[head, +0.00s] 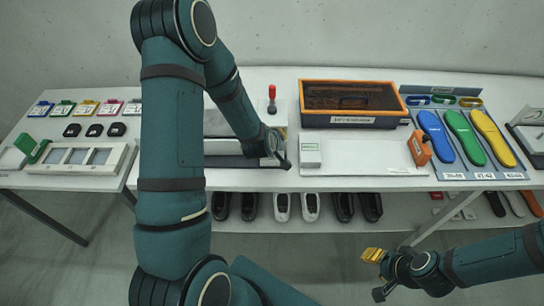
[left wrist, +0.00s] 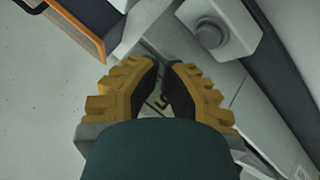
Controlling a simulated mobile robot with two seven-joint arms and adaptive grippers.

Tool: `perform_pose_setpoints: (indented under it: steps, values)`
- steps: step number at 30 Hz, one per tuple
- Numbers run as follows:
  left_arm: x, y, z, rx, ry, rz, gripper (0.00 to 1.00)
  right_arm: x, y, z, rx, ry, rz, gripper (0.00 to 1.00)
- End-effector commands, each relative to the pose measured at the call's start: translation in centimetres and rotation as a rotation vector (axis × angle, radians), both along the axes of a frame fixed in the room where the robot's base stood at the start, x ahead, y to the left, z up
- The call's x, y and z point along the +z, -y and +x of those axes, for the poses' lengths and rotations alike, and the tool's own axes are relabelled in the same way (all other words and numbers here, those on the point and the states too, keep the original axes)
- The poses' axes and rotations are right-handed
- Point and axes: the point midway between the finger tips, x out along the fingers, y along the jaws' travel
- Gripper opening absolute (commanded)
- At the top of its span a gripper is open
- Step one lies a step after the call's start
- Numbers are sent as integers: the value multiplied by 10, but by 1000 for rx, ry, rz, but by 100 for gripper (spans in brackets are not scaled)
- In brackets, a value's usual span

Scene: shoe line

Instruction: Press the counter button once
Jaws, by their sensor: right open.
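The counter is most likely the white box with a round grey button (left wrist: 208,33) at the upper right of the left wrist view. I cannot make it out in the head view, where my left arm covers part of the table. My left gripper (left wrist: 164,66) has yellow ribbed fingers with dark pads, pointing toward the surface beside that box. A narrow gap shows between the pads, and the fingertips appear apart from the button. In the head view the left gripper is mostly hidden behind its own wrist. My right gripper (head: 374,256) is open and empty in front of the table.
An orange-rimmed box (head: 350,117) stands at the back, with a red-handled stamp (head: 272,92) to its left. A small white box (head: 311,150) and an orange item (head: 420,147) sit in front. Coloured insoles (head: 465,138) lie at right; shoes (head: 282,207) stand below.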

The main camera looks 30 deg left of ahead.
Motion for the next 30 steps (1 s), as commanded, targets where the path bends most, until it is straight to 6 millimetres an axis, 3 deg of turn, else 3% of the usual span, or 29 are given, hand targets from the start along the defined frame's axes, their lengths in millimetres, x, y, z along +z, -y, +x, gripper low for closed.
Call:
perform_pose_setpoints:
  steps: [1,7,30]
  values:
    - [-9,0,0,0,0,0,0,-10,0,0,0,0,-1,47]
    - [-17,0,0,0,-1,0,0,-19,-1,1,-1,0,-3,47]
    - [-17,0,0,0,-1,0,0,-20,-1,1,-2,0,-3,47]
